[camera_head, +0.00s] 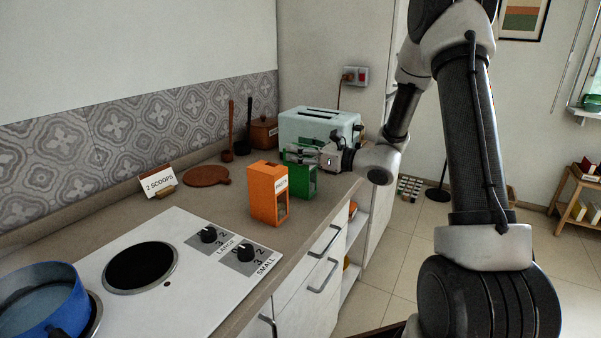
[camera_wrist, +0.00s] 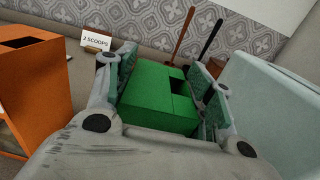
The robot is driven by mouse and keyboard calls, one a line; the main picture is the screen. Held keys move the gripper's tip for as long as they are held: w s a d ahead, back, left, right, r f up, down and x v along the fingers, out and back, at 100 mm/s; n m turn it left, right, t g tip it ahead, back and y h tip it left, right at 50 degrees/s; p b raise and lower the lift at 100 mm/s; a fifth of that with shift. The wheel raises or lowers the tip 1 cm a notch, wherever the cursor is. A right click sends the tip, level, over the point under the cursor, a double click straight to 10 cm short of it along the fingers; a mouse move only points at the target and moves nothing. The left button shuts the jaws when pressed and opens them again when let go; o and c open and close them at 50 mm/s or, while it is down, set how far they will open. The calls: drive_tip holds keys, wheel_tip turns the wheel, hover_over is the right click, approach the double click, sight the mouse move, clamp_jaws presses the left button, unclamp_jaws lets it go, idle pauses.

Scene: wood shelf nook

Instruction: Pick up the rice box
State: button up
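The green box (camera_head: 303,180) stands upright on the counter behind the orange box; its label is not visible, so I cannot read whether it says rice. The orange box (camera_head: 268,194) is marked PASTA and stands in front, to the left. My gripper (camera_head: 303,154) reaches in from the right at the top of the green box. In the wrist view, the green box (camera_wrist: 158,93) lies between my two fingers (camera_wrist: 165,82), one on each side. The pads are very close to its sides; I cannot tell whether they press on it.
A pale toaster (camera_head: 318,126) stands close behind the green box. The orange box (camera_wrist: 35,85) is close on the left in the wrist view. A "2 SCOOPS" card (camera_head: 158,181), round board (camera_head: 206,176), stovetop (camera_head: 150,285) and blue pot (camera_head: 40,300) lie farther left.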

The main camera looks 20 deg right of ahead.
drive_tip(key=c, duration=0.7)
drive_tip(key=shift+r, duration=0.1)
